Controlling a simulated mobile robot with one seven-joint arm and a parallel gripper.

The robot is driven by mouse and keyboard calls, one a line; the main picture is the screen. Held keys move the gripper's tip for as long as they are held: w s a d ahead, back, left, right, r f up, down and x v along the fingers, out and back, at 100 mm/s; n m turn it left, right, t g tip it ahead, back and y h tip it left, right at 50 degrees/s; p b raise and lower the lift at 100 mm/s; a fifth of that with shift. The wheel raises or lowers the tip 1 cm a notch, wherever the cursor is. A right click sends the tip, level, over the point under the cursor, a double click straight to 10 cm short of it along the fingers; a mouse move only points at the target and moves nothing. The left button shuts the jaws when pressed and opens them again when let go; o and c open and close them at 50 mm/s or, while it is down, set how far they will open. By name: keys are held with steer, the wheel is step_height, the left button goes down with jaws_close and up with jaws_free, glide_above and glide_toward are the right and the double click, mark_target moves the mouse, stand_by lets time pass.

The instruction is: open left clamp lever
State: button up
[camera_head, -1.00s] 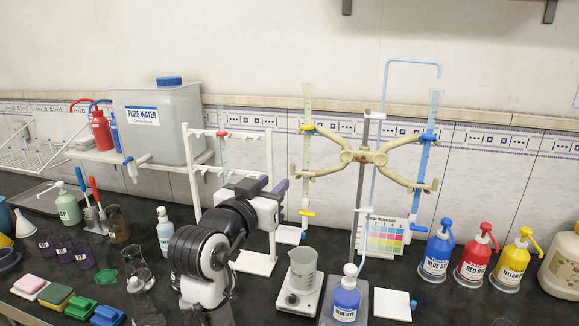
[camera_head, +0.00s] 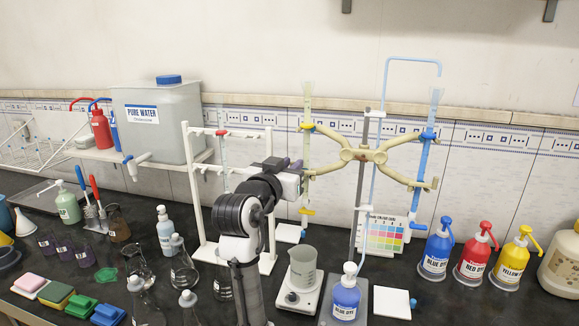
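The yellowish double clamp (camera_head: 366,155) is fixed on a metal stand rod (camera_head: 358,205), with two arms to each side. Its left arms reach to the left burette (camera_head: 307,105), which stands upright, with yellow at the upper clamp end. The left lever is too small to make out clearly, and the lower left clamp end is partly behind or beside my gripper. My gripper (camera_head: 296,168), with purple parts, is at the lower left clamp end, close to the left burette. I cannot tell whether it touches, or how far its fingers are apart.
The right burette (camera_head: 428,125) is in the clamp's right arms. A beaker (camera_head: 303,267) on a stirrer and a blue dye bottle (camera_head: 346,297) stand below. A white rack (camera_head: 190,190) is behind my arm. Red (camera_head: 476,262) and yellow (camera_head: 512,264) dye bottles are at right.

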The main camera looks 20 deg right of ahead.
jaws_close()
steer(key=shift+s, duration=0.1)
steer(key=s+d+n+y+b, duration=0.1)
steer(key=s+n+y, duration=0.2)
steer(key=n+y, duration=0.5)
steer(key=s+d+n+y+b, duration=0.1)
steer(key=n+y, duration=0.7)
steer(key=y, duration=0.8)
steer(key=shift+s+d+n, duration=0.4)
steer(key=shift+s+d, duration=0.25)
steer(key=shift+s, duration=0.45)
steer(key=shift+o, duration=1.7)
jaws_free()
